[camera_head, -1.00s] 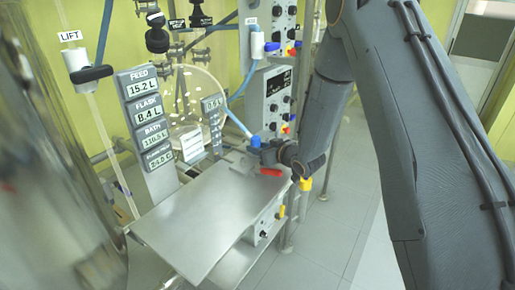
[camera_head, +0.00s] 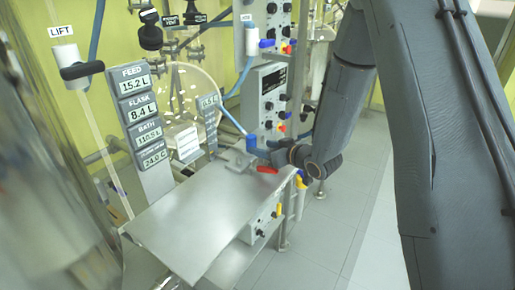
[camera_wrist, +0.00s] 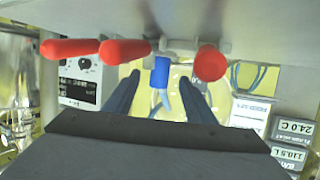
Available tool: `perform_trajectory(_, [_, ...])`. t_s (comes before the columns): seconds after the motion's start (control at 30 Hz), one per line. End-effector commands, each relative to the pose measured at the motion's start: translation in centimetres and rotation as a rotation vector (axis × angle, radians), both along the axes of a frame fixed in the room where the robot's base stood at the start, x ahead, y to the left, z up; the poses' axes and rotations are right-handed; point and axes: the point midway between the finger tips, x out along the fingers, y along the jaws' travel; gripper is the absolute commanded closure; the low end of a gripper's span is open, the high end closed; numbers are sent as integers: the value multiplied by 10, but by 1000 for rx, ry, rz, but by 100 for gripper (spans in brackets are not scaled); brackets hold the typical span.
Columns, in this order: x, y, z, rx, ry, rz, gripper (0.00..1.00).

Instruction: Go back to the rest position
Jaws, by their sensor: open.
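My arm comes down from the upper right in the head view, and its wrist is beside the far right corner of a steel tray table. The jaws are too small and partly hidden to make out there. In the wrist view my gripper (camera_wrist: 160,78) shows two dark fingers spread apart with nothing held between them. A blue-tipped handle (camera_wrist: 160,72) appears beyond the gap between them. Red handles (camera_wrist: 125,51) and a round red knob (camera_wrist: 210,63) are above the fingers in that view. A red handle (camera_head: 266,170) also shows close to my wrist in the head view.
The steel tray table (camera_head: 190,215) is bare. Display panels (camera_head: 140,110) stand at its back left, below a LIFT handle (camera_head: 80,70). A control box (camera_head: 268,95) with knobs is behind my wrist. Open floor (camera_head: 345,230) lies to the right.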

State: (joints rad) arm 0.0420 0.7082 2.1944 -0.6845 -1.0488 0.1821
Motion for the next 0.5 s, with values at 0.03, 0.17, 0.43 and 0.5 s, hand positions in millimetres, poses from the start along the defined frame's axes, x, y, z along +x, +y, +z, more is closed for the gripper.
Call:
perform_trajectory(0.03, [-4,-3,2,-1,-2,-1,50])
perform_trajectory(0.17, [-10,-6,4,0,0,0,50])
perform_trajectory(0.43, [-10,-6,4,0,0,1,50])
perform_trajectory(0.5, [-10,-7,5,-1,2,-1,50])
